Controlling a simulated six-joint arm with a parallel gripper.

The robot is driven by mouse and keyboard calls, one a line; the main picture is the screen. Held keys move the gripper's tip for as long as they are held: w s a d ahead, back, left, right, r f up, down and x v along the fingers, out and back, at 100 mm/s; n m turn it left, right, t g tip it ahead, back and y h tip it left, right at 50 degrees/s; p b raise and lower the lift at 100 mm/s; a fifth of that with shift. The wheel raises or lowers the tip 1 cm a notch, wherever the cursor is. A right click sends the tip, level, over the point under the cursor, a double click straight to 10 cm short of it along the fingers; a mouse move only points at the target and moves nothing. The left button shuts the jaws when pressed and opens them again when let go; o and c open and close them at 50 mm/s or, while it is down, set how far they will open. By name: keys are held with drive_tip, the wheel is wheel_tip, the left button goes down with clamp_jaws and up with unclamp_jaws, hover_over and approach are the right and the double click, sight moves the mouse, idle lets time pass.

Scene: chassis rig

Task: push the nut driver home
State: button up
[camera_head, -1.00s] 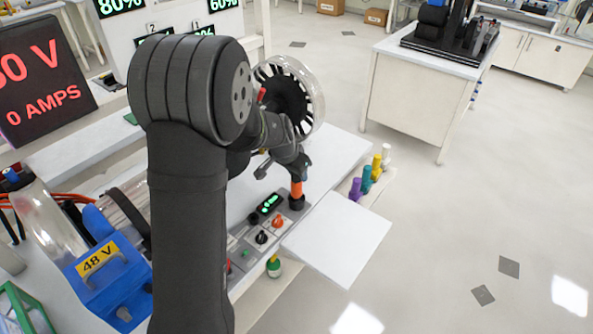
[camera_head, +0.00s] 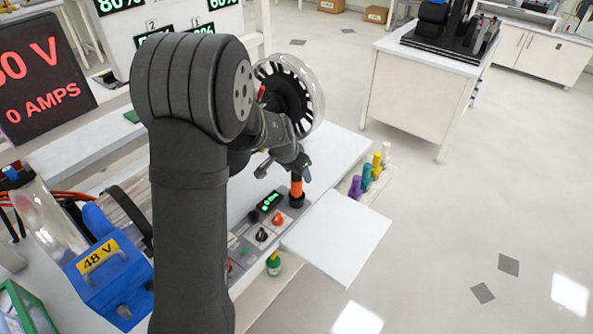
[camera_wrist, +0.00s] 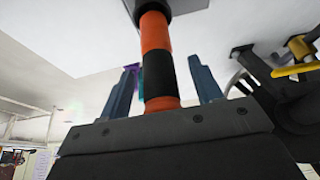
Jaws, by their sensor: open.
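The nut driver (camera_head: 296,188) has an orange handle with a black band and stands upright in a dark round holder (camera_head: 297,201) on the bench panel. My gripper (camera_head: 299,174) is just above and around its upper end, pointing down. In the wrist view, the nut driver (camera_wrist: 157,62) runs between the two blue fingers of my gripper (camera_wrist: 163,72). The fingers are open, with a gap showing on both sides of the handle. The handle's near end is hidden behind the gripper body. I cannot tell how deep the driver sits in its holder.
A small green display (camera_head: 265,207) and knobs, one orange-red (camera_head: 278,219), sit beside the holder. Purple (camera_head: 355,187), teal (camera_head: 367,177) and yellow (camera_head: 376,165) handles stand along the bench edge. A bare white board (camera_head: 338,236) juts out at the front. A clear-rimmed wheel (camera_head: 290,95) stands behind my wrist.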

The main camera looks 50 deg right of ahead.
drive_tip(key=v, duration=1.7)
drive_tip(key=shift+r, duration=0.2)
drive_tip(key=shift+a+f, duration=0.1)
drive_tip(key=x, duration=1.7)
drive_tip(key=shift+f, duration=0.1)
drive_tip(key=shift+r, duration=0.2)
drive_tip(key=v, duration=1.7)
drive_tip(key=x, duration=1.7)
drive_tip(key=shift+f, duration=0.15)
wheel_tip(320, 180, up, 2)
drive_tip(key=shift+r, duration=0.55)
